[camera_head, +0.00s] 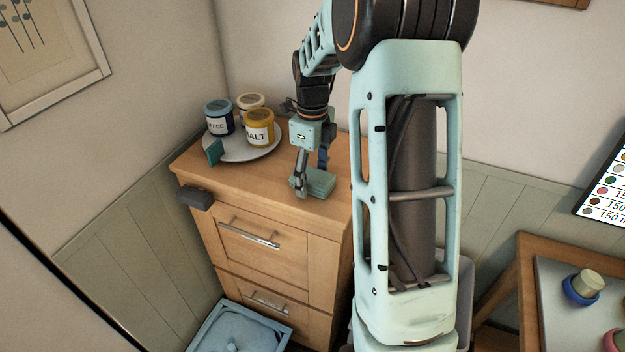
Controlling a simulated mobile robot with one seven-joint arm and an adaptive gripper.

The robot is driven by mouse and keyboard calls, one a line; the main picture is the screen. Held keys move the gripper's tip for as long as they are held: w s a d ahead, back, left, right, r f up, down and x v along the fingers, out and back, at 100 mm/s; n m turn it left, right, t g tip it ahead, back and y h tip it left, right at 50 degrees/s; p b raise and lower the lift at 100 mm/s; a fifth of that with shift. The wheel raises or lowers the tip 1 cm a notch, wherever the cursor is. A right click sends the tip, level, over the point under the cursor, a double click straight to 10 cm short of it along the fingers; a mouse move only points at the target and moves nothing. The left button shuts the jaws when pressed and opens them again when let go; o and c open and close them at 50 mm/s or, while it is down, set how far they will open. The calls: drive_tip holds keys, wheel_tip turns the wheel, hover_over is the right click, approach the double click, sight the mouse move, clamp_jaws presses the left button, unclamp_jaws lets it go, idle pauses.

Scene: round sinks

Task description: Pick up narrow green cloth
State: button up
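A narrow green cloth (319,182), seemingly folded into a small flat block, lies on top of the wooden cabinet near its front edge. My gripper (311,173) points down over the cloth. Its fingers are spread apart, one at the near left side of the cloth and the other toward its far side. The near finger hides part of the cloth's left end. I cannot tell whether the fingers touch the cloth.
A round white plate (243,152) left of my gripper holds a blue coffee jar (217,118), a yellow salt jar (259,128) and a white jar (249,101). A small teal object (213,151) is at its left edge. A dark block (195,198) sits at the cabinet's front-left corner.

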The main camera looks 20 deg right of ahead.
drive_tip(key=c, duration=1.1)
drive_tip(key=shift+r, duration=0.1)
drive_tip(key=shift+r, duration=0.55)
drive_tip(key=s+a+r+b, duration=0.1)
drive_tip(key=s+a+r, duration=0.1)
drive_tip(key=a+r, duration=0.1)
drive_tip(key=s+a+r+b, duration=0.1)
drive_tip(key=s+a+r, duration=0.2)
drive_tip(key=a+r, duration=0.1)
drive_tip(key=s+a+r+b, duration=0.1)
drive_tip(key=s+a+r, duration=0.2)
drive_tip(key=a+r, duration=0.1)
drive_tip(key=shift+a+r, duration=0.2)
drive_tip(key=shift+r, duration=0.15)
drive_tip(key=o, duration=0.4)
drive_tip(key=c, duration=0.3)
